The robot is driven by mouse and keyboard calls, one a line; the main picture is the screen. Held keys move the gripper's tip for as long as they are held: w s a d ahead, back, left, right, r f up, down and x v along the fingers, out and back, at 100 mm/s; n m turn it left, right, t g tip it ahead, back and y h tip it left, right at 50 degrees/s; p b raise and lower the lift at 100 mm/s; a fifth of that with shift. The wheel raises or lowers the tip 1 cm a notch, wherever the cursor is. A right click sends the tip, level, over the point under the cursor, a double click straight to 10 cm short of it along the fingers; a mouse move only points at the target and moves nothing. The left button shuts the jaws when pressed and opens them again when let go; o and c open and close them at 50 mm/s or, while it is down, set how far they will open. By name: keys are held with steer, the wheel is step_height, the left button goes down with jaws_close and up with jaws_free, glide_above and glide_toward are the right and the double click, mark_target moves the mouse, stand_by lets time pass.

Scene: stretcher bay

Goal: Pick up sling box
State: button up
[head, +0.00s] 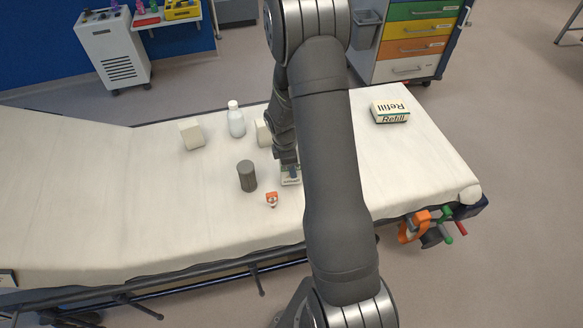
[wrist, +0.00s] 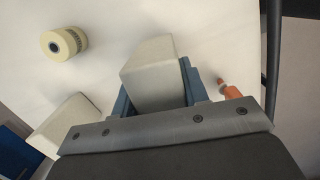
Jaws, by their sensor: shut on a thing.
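A pale, plain-sided box, which I take to be the sling box (wrist: 150,62), sits between the blue fingers of my gripper (wrist: 157,86) in the wrist view. The fingers are shut on it, one on each side. No name on it can be read. In the head view my gripper (head: 289,168) is low over the stretcher's white sheet, just left of my forearm. A small part of the sling box (head: 291,181) shows below the fingers. My arm hides the rest. I cannot tell whether the box touches the sheet.
A dark grey cylinder (head: 247,176) and a small orange-and-white item (head: 272,199) stand close left of my gripper. White boxes (head: 191,134) and a white bottle (head: 236,120) stand behind. A Refill box (head: 390,111) lies right. The stretcher sheet (head: 80,190) is clear at left.

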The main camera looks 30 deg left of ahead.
step_height(320, 180, up, 3)
steer(key=shift+d+f, duration=0.1)
steer(key=shift+d, duration=0.05)
steer(key=w+d+r, duration=0.2)
steer(key=d+r, duration=0.9)
steer(key=r, duration=0.1)
steer(key=s+a+n+y, duration=0.1)
steer(key=s+a+n, duration=0.3)
steer(key=a, duration=0.7)
steer(key=s+a+n, duration=0.1)
steer(key=a+n, duration=0.5)
steer(key=a, duration=0.5)
steer(key=s+a+n+y, duration=0.1)
steer(key=s+a+n, duration=0.3)
steer(key=a, duration=0.8)
steer(key=shift+n+t, duration=0.3)
steer(key=shift+n, duration=0.2)
steer(key=shift+s+a+f, duration=0.95)
steer(key=shift+a+f, duration=0.5)
steer(key=shift+f, duration=1.2)
steer(key=shift+s+a+f, duration=0.9)
steer(key=shift+a+f, duration=0.6)
steer(key=shift+f, duration=1.2)
steer(key=shift+s+a+f, duration=0.95)
steer(key=shift+a+f, duration=0.5)
steer(key=shift+f, duration=1.2)
steer(key=shift+f, duration=0.2)
